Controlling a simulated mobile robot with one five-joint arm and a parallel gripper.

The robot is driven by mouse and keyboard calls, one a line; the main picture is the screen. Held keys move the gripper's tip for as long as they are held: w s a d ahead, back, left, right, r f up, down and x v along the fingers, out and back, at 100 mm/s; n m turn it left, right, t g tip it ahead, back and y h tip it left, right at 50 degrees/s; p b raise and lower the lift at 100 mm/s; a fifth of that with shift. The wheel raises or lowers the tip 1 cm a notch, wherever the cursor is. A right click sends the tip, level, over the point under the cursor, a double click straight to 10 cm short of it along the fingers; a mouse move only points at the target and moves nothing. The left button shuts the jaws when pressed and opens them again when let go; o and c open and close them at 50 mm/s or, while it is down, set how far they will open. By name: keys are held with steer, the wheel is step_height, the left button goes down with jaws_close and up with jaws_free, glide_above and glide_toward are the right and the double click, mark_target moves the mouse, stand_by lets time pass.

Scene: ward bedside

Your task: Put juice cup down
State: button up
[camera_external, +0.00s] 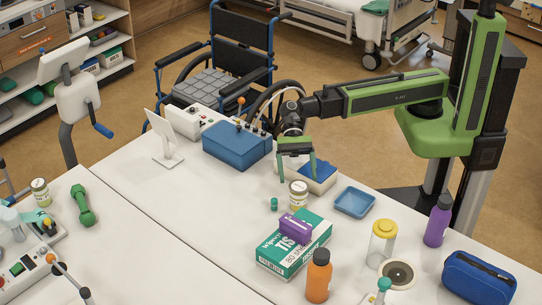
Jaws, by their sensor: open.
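My gripper (299,178) points down over the white table (215,215) with its green fingers apart. A small pale jar-like cup (298,196) with a label band stands upright just below and in front of the fingers. Its lower part is clear of them; I cannot tell whether its top is between them. It may be the juice cup, but no marking confirms this. A clear container with a yellow lid (383,240) stands upright further front right, apart from my gripper.
An orange bottle (318,278) and purple bottle (437,222) stand nearby. The table's left middle is clear.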

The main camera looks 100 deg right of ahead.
mark_target(299, 187)
steer(key=b+x, duration=0.2)
steer(key=x, duration=0.3)
steer(key=shift+w+a+f, duration=0.1)
steer(key=shift+a+f, duration=0.1)
steer(key=shift+a, duration=0.05)
steer(key=shift+d+r, duration=0.1)
steer(key=shift+c, duration=0.3)
steer(key=c, duration=1.7)
step_height(299, 187, up, 5)
steer(key=p, duration=0.4)
steer(key=shift+f, duration=0.2)
steer(key=shift+c, duration=0.2)
steer(key=r+p+v, duration=0.1)
steer(key=p+v, duration=0.6)
steer(key=v, duration=0.6)
steer(key=shift+w, duration=0.35)
